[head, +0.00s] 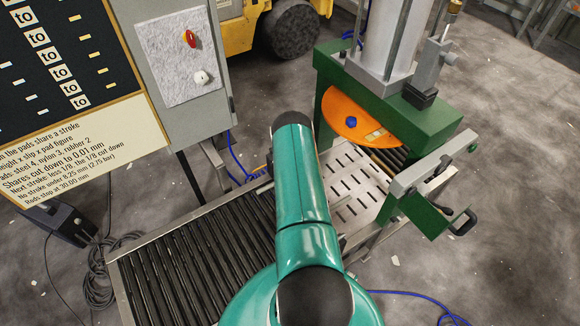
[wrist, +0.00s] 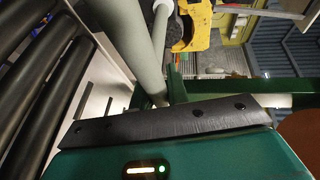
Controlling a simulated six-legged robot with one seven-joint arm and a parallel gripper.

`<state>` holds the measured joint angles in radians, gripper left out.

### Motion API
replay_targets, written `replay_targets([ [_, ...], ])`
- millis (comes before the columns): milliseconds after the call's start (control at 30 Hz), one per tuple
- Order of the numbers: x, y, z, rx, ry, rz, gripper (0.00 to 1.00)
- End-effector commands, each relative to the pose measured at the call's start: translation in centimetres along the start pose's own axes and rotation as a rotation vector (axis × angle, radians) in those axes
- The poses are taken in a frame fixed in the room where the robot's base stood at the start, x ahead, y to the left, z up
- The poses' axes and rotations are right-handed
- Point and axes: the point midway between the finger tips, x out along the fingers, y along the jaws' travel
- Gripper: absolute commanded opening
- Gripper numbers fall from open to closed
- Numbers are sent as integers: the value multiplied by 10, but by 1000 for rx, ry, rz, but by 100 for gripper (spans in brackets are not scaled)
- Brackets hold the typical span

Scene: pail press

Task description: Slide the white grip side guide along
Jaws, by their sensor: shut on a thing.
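My gripper (wrist: 165,122) shows in the wrist view as a teal housing with a black bolted edge across the bottom. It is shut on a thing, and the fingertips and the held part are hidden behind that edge. A pale round bar (wrist: 118,38), which looks like the white grip of the side guide, comes down to the black edge there. I cannot see the contact itself. In the head view my teal arm reaches over the slotted plate and hides the gripper and the guide's grip.
A roller conveyor (head: 195,255) leads to the slotted plate (head: 345,185) in front of the green press (head: 435,120) with its orange disc (head: 365,122). A green bracket with a black handle (head: 463,222) stands at right. A grey control box (head: 180,60) stands back left.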

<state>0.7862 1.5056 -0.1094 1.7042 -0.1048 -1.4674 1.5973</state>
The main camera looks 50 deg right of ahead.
Motion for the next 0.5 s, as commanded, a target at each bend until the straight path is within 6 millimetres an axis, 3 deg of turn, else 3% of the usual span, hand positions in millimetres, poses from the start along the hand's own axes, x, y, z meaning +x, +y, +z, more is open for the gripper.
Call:
replay_targets([
  [167, 0, 0, 1, 1, 0, 1, 0],
  [200, 0, 0, 1, 1, 0, 1, 24],
  [267, 0, 0, 1, 1, 0, 0, 36],
  [500, 0, 0, 1, 1, 0, 0, 38],
])
